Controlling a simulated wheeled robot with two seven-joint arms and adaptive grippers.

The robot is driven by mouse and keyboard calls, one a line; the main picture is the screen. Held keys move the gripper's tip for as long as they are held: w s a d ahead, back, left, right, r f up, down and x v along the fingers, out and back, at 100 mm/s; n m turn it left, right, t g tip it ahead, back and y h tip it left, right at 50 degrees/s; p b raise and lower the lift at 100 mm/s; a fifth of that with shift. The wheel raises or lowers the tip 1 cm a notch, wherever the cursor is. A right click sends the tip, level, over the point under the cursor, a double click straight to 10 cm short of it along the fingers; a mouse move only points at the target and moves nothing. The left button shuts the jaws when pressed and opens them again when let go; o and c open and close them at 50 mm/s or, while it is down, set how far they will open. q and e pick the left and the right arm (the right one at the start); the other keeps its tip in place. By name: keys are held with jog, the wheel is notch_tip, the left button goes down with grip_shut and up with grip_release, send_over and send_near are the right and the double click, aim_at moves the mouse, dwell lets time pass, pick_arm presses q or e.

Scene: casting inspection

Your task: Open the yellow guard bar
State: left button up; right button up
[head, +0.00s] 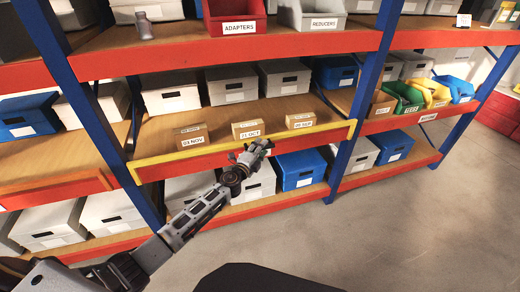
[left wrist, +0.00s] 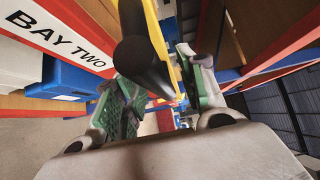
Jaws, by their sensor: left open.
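The yellow guard bar (head: 311,131) runs along the front edge of the middle shelf, in front of three small cardboard boxes. My left gripper (head: 254,153) is at the bar's front, near its middle, below the box marked 21 OCT. In the left wrist view the yellow bar (left wrist: 158,32) and a dark rounded cylinder (left wrist: 142,62) show in front of and between the green-padded fingers (left wrist: 163,92). The fingers are apart. I cannot tell whether either finger touches the bar. My right gripper is in neither view.
The cardboard boxes (head: 191,136) stand on the shelf behind the bar. Blue uprights (head: 358,90) flank this bay. Grey bins and a blue bin (head: 299,169) sit on the shelf below. The floor (head: 400,220) at the right is clear.

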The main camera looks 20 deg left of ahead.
pick_arm(q)
grip_shut()
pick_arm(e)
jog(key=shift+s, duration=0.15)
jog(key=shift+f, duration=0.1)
pick_arm(q)
jog(key=shift+f, duration=0.1)
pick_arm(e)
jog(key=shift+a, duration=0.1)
pick_arm(q)
jog(key=shift+s+b, duration=0.1)
jog(key=shift+b, duration=0.2)
jog(key=s+d+f+m+t+b, duration=0.1)
jog(key=b, duration=0.4)
jog(key=s+f+m+t+b, duration=0.1)
jog(key=b, duration=0.4)
jog(key=shift+s+d+f+m+h, duration=0.1)
jog(key=shift+s+d+m+h, duration=0.1)
jog(key=shift+d+m+h, duration=0.15)
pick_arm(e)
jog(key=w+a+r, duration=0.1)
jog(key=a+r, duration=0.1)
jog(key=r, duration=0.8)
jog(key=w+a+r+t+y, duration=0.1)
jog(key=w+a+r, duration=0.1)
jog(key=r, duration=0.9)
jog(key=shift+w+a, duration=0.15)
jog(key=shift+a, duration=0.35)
